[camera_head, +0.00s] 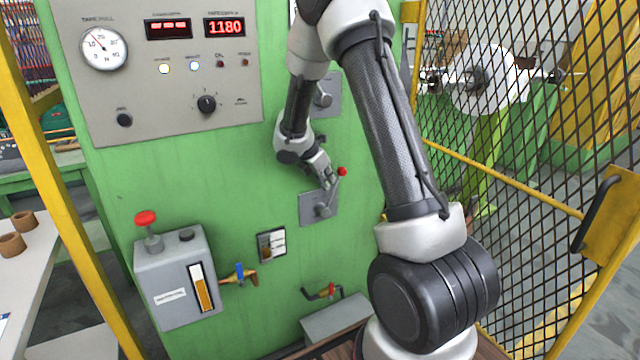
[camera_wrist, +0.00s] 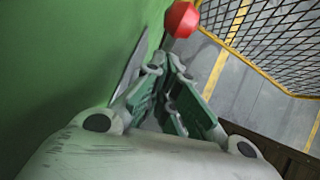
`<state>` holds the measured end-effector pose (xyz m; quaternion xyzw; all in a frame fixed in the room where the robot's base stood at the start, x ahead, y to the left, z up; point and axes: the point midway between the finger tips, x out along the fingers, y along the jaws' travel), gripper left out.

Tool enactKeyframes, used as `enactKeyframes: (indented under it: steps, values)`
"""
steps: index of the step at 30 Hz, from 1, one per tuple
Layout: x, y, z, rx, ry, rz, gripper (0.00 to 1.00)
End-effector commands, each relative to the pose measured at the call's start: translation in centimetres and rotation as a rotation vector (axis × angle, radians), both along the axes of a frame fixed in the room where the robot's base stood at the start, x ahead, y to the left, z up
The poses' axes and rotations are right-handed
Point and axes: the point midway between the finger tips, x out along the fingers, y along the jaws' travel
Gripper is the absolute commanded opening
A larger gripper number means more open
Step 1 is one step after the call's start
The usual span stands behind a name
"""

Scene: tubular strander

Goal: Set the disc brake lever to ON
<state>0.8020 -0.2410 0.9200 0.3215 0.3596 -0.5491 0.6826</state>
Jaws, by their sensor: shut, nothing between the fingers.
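A lever with a red ball knob (camera_head: 342,171) is mounted on a grey plate (camera_head: 305,209) on the green panel. Its arm slants up and to the right from its hub (camera_head: 322,208). I cannot read any ON or OFF label on it. My gripper (camera_head: 328,182) is shut and empty, just left of the knob and close to the lever arm. In the wrist view the red knob (camera_wrist: 181,19) shows just beyond the fingertips of my gripper (camera_wrist: 176,62). Whether the fingers touch the lever is unclear.
A second grey plate with a knob (camera_head: 323,97) is above, partly behind my arm. A mesh guard (camera_head: 520,130) stands to the right.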

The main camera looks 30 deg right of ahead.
Motion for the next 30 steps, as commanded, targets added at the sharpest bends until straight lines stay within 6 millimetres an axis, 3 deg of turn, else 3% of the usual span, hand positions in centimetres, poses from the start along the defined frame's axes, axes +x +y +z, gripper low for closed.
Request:
enactKeyframes:
  steps: [12, 26, 30]
  values:
    - [0.0, -1.3, -0.1, -0.002, 0.000, -0.001, 0.00]
    - [0.0, -1.3, 0.0, -0.003, 0.001, -0.002, 0.00]
    - [-0.1, -0.7, 0.9, -0.004, -0.002, 0.000, 0.00]
